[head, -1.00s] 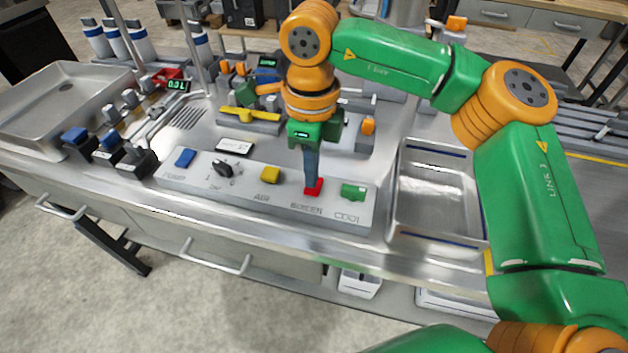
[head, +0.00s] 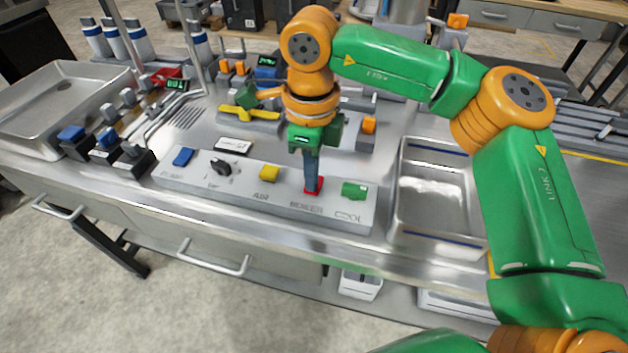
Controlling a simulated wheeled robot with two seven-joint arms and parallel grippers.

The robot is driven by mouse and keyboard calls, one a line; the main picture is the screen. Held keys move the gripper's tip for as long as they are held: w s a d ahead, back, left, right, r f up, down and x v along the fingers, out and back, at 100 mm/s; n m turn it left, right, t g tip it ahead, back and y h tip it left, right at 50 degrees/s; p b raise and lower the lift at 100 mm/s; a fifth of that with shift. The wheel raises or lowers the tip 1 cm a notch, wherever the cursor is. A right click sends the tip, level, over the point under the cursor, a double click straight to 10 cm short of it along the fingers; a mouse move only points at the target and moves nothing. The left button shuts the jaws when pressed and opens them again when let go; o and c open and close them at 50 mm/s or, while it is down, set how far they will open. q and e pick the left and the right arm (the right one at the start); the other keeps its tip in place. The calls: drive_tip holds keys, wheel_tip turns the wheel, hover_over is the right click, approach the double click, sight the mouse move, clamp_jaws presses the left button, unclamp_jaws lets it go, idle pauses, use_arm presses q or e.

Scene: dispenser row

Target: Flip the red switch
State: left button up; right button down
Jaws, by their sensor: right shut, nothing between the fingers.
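The red switch (head: 314,186) sits on the grey control strip (head: 292,206) at the front of the counter, between the yellow and green switches. My right gripper (head: 310,186) points straight down onto it. Its fingers are shut with nothing between them. The fingertips are at the red switch and hide part of it; they seem to touch it. Which way the switch is tilted I cannot tell. My left gripper is not in view.
On the same strip are a blue switch (head: 183,156), a black knob (head: 221,167), a yellow switch (head: 269,173) and a green switch (head: 354,190). An empty metal tray (head: 398,228) lies to the right. A yellow lever (head: 250,113) stands behind.

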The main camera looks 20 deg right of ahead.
drive_tip(key=shift+f, duration=0.25)
wheel_tip(320, 180, up, 7)
drive_tip(key=p, duration=0.5)
drive_tip(key=shift+p, duration=0.4)
